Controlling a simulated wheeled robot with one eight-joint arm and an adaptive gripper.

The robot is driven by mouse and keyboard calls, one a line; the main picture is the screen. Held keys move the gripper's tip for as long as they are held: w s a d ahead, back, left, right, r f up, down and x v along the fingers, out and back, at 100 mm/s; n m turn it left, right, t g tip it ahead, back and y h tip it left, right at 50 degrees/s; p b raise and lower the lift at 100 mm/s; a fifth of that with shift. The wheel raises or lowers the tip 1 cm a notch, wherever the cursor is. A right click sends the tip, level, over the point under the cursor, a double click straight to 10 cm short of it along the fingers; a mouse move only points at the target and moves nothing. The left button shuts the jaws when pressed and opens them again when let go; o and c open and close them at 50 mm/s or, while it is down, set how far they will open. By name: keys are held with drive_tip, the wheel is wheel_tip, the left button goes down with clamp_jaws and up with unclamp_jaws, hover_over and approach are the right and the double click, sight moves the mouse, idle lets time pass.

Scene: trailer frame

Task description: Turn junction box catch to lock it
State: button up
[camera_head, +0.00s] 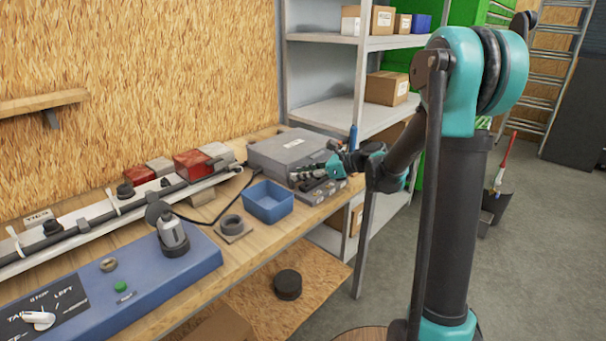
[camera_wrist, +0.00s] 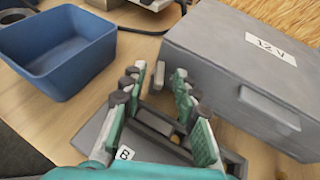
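The grey junction box (camera_head: 285,147) sits at the far end of the workbench. In the wrist view the grey box (camera_wrist: 240,60) carries a "12 V" label and fills the upper right. A raised darker grey piece (camera_wrist: 268,110) sits at its near edge; I cannot tell whether it is the catch. My gripper (camera_head: 312,174) is at the box's near side, over a low grey slotted unit. In the wrist view my gripper (camera_wrist: 158,90) has its teal, dark-tipped fingers apart, with nothing visibly held between them. The fingers hide part of the slotted unit.
A blue open bin (camera_head: 269,201) stands left of my gripper. The low slotted unit (camera_wrist: 100,130) bears a white label. A black ring (camera_head: 231,224) and a blue control panel (camera_head: 140,285) lie nearer. A metal shelf (camera_head: 335,112) stands behind the bench.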

clamp_jaws()
drive_tip(key=shift+w+g, duration=0.1)
drive_tip(key=shift+g, duration=0.2)
drive_tip(key=shift+w+d+n+g, duration=0.1)
drive_tip(key=shift+w+n+g, duration=0.15)
drive_tip(key=shift+n+g, duration=0.4)
drive_tip(key=shift+w+n+g, duration=0.25)
drive_tip(key=shift+n+g, duration=0.4)
drive_tip(key=shift+w+n+g, duration=0.25)
drive_tip(key=shift+n+g, duration=0.55)
drive_tip(key=shift+g, duration=0.1)
drive_tip(key=shift+w+n+g, duration=0.2)
drive_tip(key=shift+n+g, duration=0.6)
drive_tip(key=shift+g, duration=0.1)
unclamp_jaws()
